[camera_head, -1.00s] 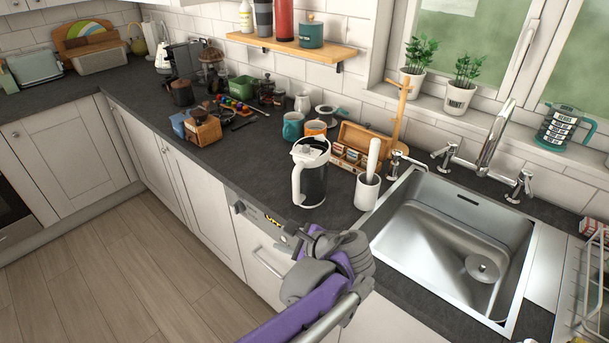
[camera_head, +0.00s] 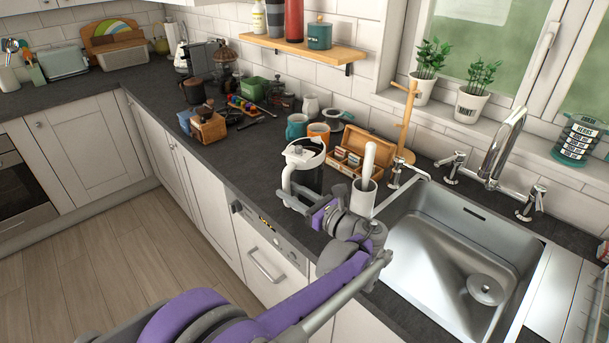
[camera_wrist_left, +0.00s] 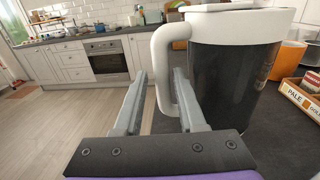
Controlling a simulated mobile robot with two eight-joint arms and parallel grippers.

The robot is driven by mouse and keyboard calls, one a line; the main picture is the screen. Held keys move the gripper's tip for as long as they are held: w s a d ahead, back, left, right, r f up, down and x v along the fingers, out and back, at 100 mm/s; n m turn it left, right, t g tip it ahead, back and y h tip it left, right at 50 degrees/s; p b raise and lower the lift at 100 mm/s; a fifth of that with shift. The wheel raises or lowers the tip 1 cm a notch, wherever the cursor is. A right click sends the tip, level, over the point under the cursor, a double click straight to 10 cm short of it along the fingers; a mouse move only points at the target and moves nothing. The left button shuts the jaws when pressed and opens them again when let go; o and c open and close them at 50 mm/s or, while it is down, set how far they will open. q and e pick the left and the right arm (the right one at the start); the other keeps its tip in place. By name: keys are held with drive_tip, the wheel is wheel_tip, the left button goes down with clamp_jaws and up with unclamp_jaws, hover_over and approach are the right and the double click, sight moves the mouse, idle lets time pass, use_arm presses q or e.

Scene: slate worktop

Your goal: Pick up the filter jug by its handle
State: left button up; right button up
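The filter jug (camera_head: 309,178) stands upright near the worktop's front edge, with a white lid, white handle and dark body. Its handle (camera_head: 286,183) faces the front left. My left gripper (camera_head: 296,197) is at the handle, low on the jug's front side. In the left wrist view the jug (camera_wrist_left: 232,70) fills the upper right. The handle (camera_wrist_left: 160,68) comes down between the two open fingers of the gripper (camera_wrist_left: 161,76), nearer the right finger. The fingers are apart and not closed on it. My right gripper is not in view.
A wooden box (camera_head: 365,150), orange mug (camera_head: 319,131) and teal mug (camera_head: 297,126) stand behind. The worktop left of the jug is clear.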

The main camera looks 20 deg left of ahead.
use_arm(q)
drive_tip(key=x, duration=0.5)
drive_tip(key=shift+w+a+f, duration=0.1)
drive_tip(key=shift+w+f, duration=0.1)
drive_tip(key=shift+f, duration=0.2)
clamp_jaws()
idle(1.0)
